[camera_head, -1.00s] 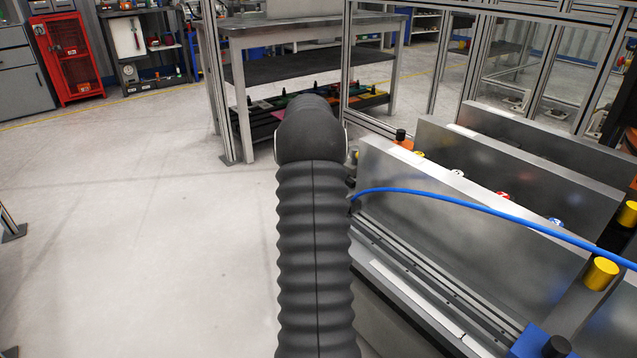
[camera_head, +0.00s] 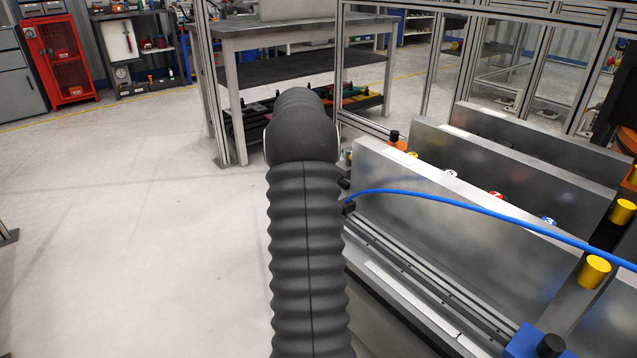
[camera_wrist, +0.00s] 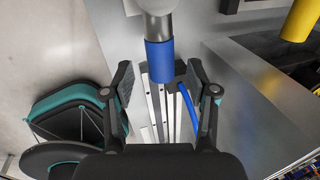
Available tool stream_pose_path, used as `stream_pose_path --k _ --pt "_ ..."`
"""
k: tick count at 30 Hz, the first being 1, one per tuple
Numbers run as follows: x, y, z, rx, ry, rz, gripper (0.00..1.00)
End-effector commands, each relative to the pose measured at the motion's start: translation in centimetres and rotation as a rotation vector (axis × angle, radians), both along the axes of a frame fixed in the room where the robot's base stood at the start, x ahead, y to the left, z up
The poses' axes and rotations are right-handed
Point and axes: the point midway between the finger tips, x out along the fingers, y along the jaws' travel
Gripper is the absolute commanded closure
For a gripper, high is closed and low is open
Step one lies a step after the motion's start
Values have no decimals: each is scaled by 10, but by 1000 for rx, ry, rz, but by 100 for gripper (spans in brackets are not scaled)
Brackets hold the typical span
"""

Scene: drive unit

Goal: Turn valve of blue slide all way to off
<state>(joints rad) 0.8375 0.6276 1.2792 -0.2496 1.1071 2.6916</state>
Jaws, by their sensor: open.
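In the wrist view my gripper (camera_wrist: 160,78) is open, with one finger on each side of a blue sleeve (camera_wrist: 160,62) on a grey metal cylinder (camera_wrist: 158,24). There are gaps on both sides, and I see no contact. Whether this is the valve handle of the blue slide I cannot tell. A blue hose (camera_wrist: 188,105) runs beside the right finger; it also arches over the metal plates in the head view (camera_head: 440,198). A blue block (camera_head: 525,342) with a black knob sits at the bottom right there. My arm hides my gripper in the head view.
Upright metal plates (camera_head: 440,205) stand on the machine at the right, with yellow knobs (camera_head: 594,271) near them. A grey workbench (camera_head: 310,38) and frame posts stand behind. The floor on the left is clear.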

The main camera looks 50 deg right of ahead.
Motion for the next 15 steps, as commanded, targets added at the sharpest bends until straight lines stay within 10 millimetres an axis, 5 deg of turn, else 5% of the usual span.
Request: stream_pose_path --k 9,15 --pt "5 15 59 -2 -3 0 42" --pt "6 20 77 1 -1 -1 42"
